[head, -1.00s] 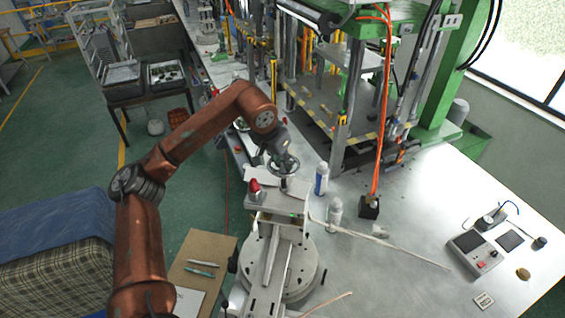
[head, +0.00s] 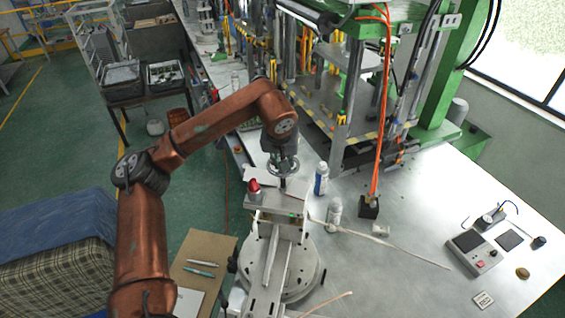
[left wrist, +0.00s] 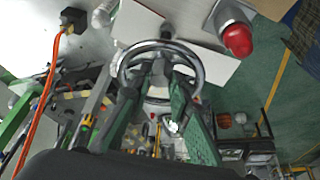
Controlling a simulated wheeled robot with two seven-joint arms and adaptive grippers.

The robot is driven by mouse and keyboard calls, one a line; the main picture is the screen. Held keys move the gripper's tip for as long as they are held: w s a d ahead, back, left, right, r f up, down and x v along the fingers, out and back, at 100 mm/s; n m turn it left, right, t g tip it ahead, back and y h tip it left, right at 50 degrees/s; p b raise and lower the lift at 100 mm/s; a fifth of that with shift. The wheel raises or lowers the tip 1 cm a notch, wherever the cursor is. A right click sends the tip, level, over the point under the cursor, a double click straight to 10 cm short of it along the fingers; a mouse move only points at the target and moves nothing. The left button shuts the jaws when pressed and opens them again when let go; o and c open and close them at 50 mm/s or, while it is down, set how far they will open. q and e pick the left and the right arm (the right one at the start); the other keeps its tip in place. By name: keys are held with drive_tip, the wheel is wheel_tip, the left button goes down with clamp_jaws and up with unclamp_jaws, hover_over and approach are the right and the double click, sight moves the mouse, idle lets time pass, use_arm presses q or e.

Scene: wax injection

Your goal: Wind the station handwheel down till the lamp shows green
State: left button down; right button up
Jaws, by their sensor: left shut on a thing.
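The station handwheel (head: 283,176) is a chrome ring at the top of the grey station on the bench. In the left wrist view its rim (left wrist: 124,62) circles around the fingertips. My left gripper (left wrist: 160,78) comes down on the wheel from above and is shut on it; the exact contact is partly hidden by the fingers. The gripper (head: 282,156) also shows in the head view. The lamp (head: 254,186) is a dome beside the wheel and looks red; it is also red in the left wrist view (left wrist: 238,40). My right gripper is not in view.
A green-framed press (head: 440,90) stands behind.

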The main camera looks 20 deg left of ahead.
use_arm(q)
drive_tip(key=shift+w+r+n+y, duration=0.15)
drive_tip(key=shift+n+y, duration=0.15)
drive_tip(key=shift+n, duration=0.4)
drive_tip(key=c, duration=2)
unclamp_jaws()
drive_tip(key=shift+c, duration=0.2)
drive_tip(key=v, duration=1.2)
